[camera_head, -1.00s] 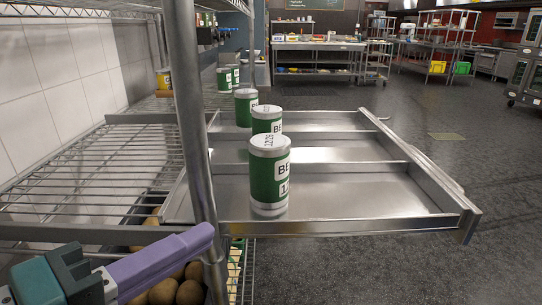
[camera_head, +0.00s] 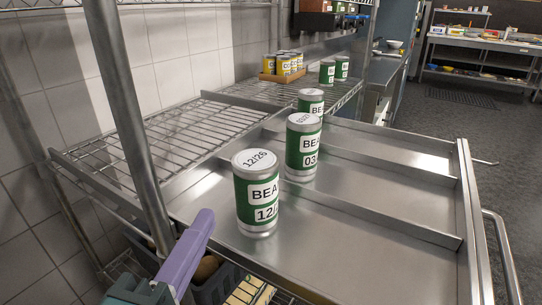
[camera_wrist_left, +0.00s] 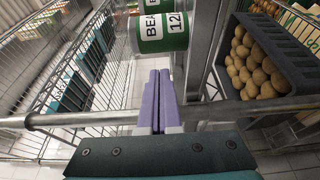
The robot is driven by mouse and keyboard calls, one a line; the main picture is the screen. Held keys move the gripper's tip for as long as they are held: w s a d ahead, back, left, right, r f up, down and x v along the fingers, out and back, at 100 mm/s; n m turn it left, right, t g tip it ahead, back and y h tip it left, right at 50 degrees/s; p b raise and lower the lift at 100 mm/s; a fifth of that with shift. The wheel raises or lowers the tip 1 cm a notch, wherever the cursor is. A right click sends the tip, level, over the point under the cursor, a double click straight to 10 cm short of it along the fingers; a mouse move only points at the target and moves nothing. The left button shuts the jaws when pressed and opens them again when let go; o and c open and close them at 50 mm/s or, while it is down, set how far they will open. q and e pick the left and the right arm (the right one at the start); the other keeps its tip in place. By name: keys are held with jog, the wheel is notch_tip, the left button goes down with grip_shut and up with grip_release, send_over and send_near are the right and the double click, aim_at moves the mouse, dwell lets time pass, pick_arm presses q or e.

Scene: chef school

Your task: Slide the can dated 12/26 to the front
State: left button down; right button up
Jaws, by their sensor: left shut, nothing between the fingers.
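The can dated 12/26 (camera_head: 257,205), green and white with a silver lid, stands upright in the nearest section of the pulled-out metal tray (camera_head: 360,250). Its lid and label both show the date. It also shows at the top of the left wrist view (camera_wrist_left: 162,28). My left gripper (camera_head: 205,215) is shut and empty, its purple fingers just left of the can in the head view. In the left wrist view, the fingertips (camera_wrist_left: 159,72) point toward the can's lower part, with a small gap seeming to remain. My right gripper is not in view.
A can marked 03 (camera_head: 303,150) and another green can (camera_head: 311,101) stand in the sections behind. A shelf post (camera_head: 128,110) rises left of the gripper. Yellow cans (camera_head: 284,65) sit farther back. A dark crate of potatoes (camera_wrist_left: 245,45) is below. The tray's right side is clear.

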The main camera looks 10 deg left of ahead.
aim_at(257, 190)
pick_arm(q)
jog(key=w, duration=0.8)
jog(key=shift+w+a, duration=0.1)
jog(key=shift+w, duration=0.3)
